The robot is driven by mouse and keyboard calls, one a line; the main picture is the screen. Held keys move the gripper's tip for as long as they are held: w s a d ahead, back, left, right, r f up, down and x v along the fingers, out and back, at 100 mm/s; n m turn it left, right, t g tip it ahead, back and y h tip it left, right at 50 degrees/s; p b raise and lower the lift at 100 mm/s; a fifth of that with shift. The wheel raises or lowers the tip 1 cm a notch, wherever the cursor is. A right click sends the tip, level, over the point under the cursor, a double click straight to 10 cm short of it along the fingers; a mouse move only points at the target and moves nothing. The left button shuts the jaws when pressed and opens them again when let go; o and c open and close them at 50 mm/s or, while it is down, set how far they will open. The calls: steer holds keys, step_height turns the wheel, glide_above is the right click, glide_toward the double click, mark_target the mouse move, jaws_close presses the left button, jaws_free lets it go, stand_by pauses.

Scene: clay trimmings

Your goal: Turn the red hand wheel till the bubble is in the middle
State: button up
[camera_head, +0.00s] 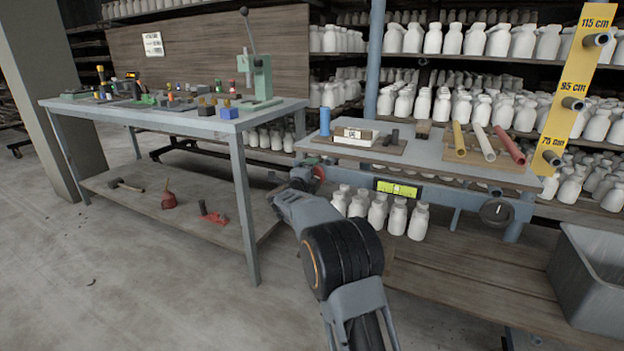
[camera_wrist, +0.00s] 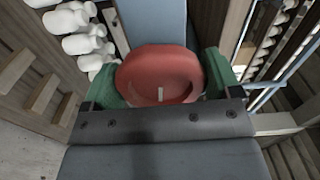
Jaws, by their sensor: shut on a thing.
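The red hand wheel (camera_wrist: 160,62) fills the middle of the wrist view, between the two green fingers of my gripper (camera_wrist: 157,80). The fingers are shut on its rim from both sides. In the head view only a small part of the wheel (camera_head: 319,172) shows, at the left end of the small table's front, partly hidden by my gripper (camera_head: 303,176). The level (camera_head: 397,189), a yellow-green vial in a black frame, is on the table's front edge. The bubble is too small to place surely.
The small table (camera_head: 440,152) bears coloured tubes and a boxed block. A black knob (camera_head: 497,211) is at its right front. A workbench (camera_head: 190,122) with tools stands left. White bottles fill the shelves behind. A grey bin (camera_head: 590,280) stands at the right.

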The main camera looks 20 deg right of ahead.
stand_by(0.4)
steer(key=o, duration=0.8)
steer(key=shift+c, duration=0.2)
steer(key=p+v, duration=0.3)
steer(key=v, duration=1.1)
